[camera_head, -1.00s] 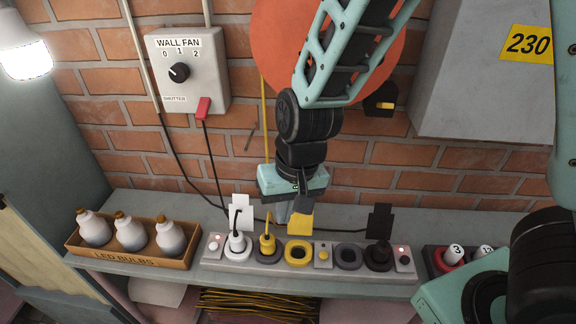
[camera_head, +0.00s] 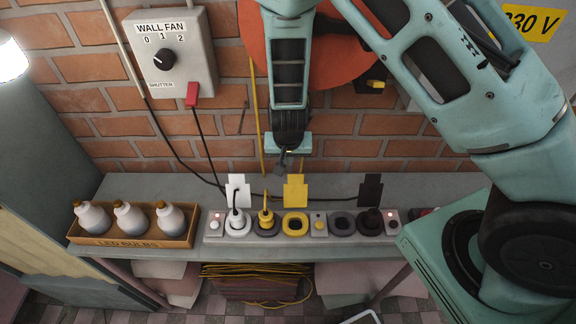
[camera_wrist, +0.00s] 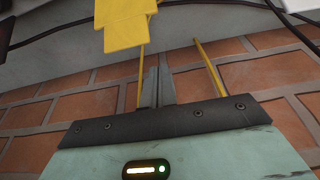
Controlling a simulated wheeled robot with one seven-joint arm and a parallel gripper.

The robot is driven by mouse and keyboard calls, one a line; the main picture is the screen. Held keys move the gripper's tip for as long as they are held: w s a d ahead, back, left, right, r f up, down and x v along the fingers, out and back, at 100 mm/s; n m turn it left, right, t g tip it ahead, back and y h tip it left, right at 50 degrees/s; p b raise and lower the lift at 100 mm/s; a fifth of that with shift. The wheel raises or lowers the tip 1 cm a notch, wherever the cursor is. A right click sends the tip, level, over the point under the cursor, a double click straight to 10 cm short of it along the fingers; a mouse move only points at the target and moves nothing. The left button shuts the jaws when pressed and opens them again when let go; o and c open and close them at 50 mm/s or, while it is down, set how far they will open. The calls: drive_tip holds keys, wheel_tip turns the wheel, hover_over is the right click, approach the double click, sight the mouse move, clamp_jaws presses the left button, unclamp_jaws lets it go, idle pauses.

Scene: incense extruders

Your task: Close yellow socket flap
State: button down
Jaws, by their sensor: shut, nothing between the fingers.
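The yellow socket flap (camera_head: 295,188) stands open and upright behind the yellow socket ring (camera_head: 295,224) on the grey power strip. The ring's hole is uncovered. In the wrist view the flap (camera_wrist: 124,24) is at the top, left of centre. My gripper (camera_head: 281,168) is above and behind the strip, near the brick wall and slightly left of the flap. Its fingers (camera_wrist: 158,72) are shut and empty, and appear apart from the flap.
A white plug (camera_head: 237,224) and a yellow plug (camera_head: 266,222) sit left of the yellow socket; a black plug (camera_head: 369,221) sits right. White (camera_head: 238,186) and black (camera_head: 371,187) flaps stand upright. A box of bulbs (camera_head: 133,240) is on the left. Cables run behind the strip.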

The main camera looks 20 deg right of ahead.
drive_tip(key=s, duration=0.1)
drive_tip(key=s+a+p, duration=0.1)
drive_tip(key=s+p, duration=0.1)
drive_tip(key=shift+s+a+r, duration=0.1)
drive_tip(key=shift+a+r, duration=0.1)
drive_tip(key=shift+r, duration=0.05)
